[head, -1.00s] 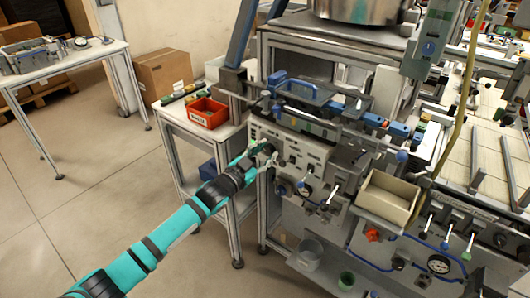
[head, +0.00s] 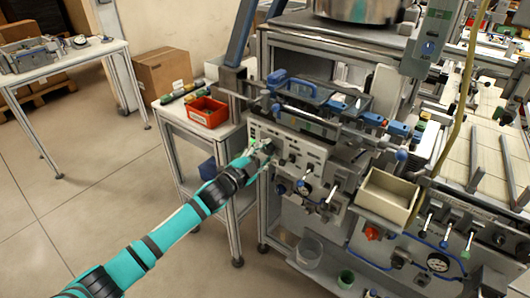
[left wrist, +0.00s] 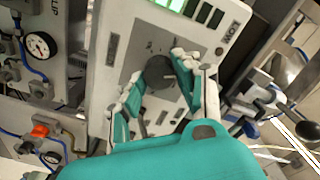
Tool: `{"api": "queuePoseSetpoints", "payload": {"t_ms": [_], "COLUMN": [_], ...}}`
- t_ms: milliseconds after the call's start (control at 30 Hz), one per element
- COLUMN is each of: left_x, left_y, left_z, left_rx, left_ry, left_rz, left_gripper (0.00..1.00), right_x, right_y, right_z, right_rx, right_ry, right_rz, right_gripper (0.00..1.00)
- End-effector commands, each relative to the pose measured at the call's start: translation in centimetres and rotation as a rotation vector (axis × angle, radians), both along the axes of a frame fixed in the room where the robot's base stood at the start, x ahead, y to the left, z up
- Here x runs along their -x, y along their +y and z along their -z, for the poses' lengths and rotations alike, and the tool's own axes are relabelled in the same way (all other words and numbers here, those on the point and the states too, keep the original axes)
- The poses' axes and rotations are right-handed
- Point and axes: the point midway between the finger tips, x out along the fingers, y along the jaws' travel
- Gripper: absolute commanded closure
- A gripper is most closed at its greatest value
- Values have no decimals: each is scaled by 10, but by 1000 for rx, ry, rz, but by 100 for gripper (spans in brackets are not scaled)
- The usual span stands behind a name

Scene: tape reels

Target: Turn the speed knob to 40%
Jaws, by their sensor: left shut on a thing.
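The speed knob (left wrist: 158,72) is a dark grey round knob on a light control panel (left wrist: 108,68) in the left wrist view. My left gripper (left wrist: 157,96) has one finger on each side of the knob and is shut on it. In the head view my left gripper (head: 262,151) is at the left end of the machine's front panel (head: 303,153), and it largely hides the knob. The knob's pointer and scale marks are too small to read. A green lit display (left wrist: 178,5) shows at the panel's top edge. My right gripper is not in view.
A red bin (head: 208,112) stands on the side table left of the panel. A beige open box (head: 387,196) is mounted to the right. Gauges (left wrist: 40,45) and blue tubes are close by the panel. The floor at left is clear.

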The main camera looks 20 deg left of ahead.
Motion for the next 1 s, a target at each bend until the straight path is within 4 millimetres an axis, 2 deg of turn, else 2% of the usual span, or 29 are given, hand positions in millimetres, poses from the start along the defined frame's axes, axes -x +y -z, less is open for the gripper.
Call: {"api": "queuePoseSetpoints", "payload": {"t_ms": [367,400,533,833,1000], "left_x": [0,0,0,2,19], "left_y": [0,0,0,0,7], "left_z": [1,1,1,1,2], "left_rx": [-3,-3,-2,-2,-3], "left_ry": [1,1,1,1,3], "left_rz": [0,0,0,0,0], "left_gripper": [100,63,46,45,45], "right_x": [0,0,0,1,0], "right_y": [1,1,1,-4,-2], "right_z": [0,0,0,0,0], "right_rx": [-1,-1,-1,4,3], "right_ry": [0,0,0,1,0], "right_rz": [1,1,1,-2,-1], "right_gripper": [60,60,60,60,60]}}
